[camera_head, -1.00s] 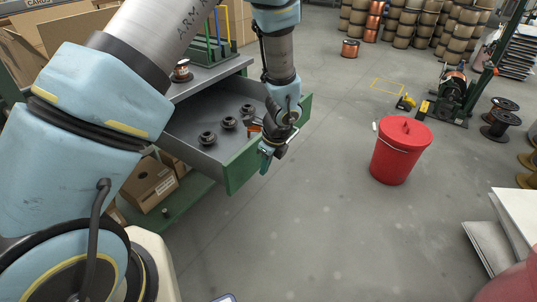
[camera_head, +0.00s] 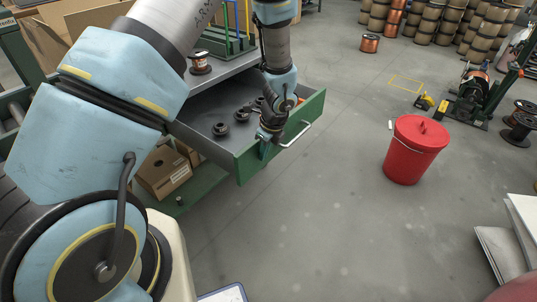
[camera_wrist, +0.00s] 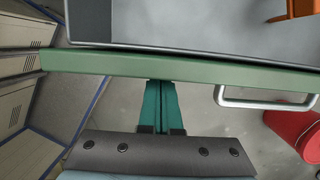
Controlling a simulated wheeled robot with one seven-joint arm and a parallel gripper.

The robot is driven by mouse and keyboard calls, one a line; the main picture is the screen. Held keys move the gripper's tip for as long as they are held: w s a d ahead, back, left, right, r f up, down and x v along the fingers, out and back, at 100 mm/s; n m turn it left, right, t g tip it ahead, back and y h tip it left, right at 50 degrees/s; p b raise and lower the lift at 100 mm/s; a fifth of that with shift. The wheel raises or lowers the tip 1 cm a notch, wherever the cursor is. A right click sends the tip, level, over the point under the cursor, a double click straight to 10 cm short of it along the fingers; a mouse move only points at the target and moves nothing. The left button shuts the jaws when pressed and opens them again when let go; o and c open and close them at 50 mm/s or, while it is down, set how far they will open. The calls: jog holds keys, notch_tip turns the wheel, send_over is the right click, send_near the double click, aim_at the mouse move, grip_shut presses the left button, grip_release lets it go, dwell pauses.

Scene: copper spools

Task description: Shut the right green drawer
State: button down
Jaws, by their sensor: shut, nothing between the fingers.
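The right green drawer stands pulled open from the bench; its green front (camera_head: 248,163) and grey inside (camera_head: 205,108) show in the head view. A pale bar handle (camera_head: 298,138) sits on the front, to the right of my gripper. In the wrist view the green front (camera_wrist: 90,64) runs across the picture, with the handle (camera_wrist: 268,103) at right. My gripper (camera_head: 263,154) is shut and empty, at the outer side of the front. In the wrist view my teal fingers (camera_wrist: 160,84) meet the front's edge left of the handle; I cannot tell whether they touch.
Several dark spools (camera_head: 220,129) lie in the drawer. A copper spool (camera_head: 200,64) stands on the bench top. A cardboard box (camera_head: 163,172) sits on the green shelf below. A red bin (camera_head: 415,150) stands on the floor at right; the floor between is clear.

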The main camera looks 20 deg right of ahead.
jog(key=p, duration=0.3)
send_over(196, 129)
jog(key=shift+s, duration=0.1)
